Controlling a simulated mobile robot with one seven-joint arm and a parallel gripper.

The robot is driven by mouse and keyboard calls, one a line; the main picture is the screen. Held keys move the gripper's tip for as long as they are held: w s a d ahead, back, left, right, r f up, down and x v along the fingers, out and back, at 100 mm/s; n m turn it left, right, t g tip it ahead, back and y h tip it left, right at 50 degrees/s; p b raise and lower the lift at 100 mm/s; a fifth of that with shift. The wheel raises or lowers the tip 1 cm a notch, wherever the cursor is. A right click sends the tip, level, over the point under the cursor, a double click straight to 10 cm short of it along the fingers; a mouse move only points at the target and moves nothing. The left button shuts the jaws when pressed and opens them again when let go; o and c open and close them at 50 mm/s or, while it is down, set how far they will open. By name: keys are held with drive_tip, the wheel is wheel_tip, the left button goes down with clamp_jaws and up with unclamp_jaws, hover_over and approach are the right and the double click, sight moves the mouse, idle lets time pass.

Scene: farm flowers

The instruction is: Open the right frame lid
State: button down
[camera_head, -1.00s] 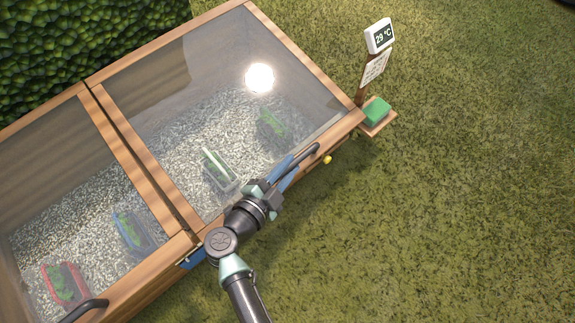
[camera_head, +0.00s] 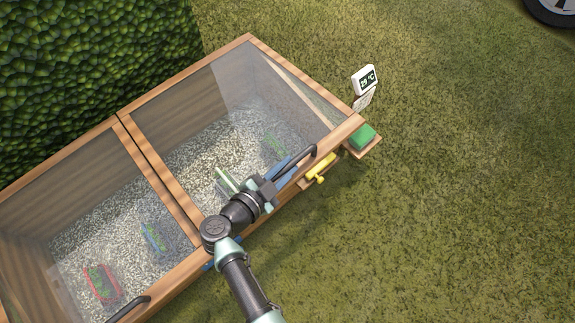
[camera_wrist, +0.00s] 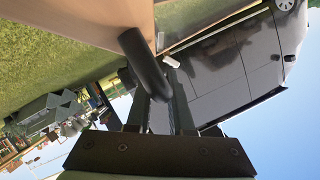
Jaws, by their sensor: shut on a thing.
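The right frame lid (camera_head: 186,202) is a wooden frame with a clear pane, on the right half of the wooden cold frame. Its front edge appears slightly raised. A dark curved handle (camera_head: 302,161) sits on its front rail, and also shows close up in the wrist view (camera_wrist: 146,66). The fingers hide part of the handle.
The left lid (camera_head: 122,118) lies beside it, with its own handle (camera_head: 128,308). Planted trays, one red (camera_head: 103,285), sit on gravel below. A yellow-handled item (camera_head: 320,168) and a green block (camera_head: 362,136) are on ledges outside. A thermometer sign (camera_head: 366,80) stands right. Grass is open.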

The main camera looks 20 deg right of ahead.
drive_tip(key=w+a+r+n+g+p, duration=0.1)
drive_tip(key=w+r+p, duration=0.3)
drive_tip(key=r, duration=0.5)
drive_tip(key=w+a+r+n+g+p, duration=0.1)
drive_tip(key=w+a+r+n+p, duration=0.1)
drive_tip(key=w+r+p, duration=0.3)
drive_tip(key=w+a+r+n+g+h+p, duration=0.1)
drive_tip(key=w+a+r+p, duration=0.1)
drive_tip(key=w+r+p, duration=0.3)
drive_tip(key=shift+a+r+n+p, duration=0.2)
drive_tip(key=shift+r+n+p, duration=0.2)
drive_tip(key=shift+r+p, duration=3)
wheel_tip(320, 180, up, 2)
drive_tip(key=shift+w+r+b, duration=0.1)
drive_tip(key=shift+b, duration=1)
drive_tip(key=c, duration=0.8)
unclamp_jaws()
drive_tip(key=shift+d, duration=0.1)
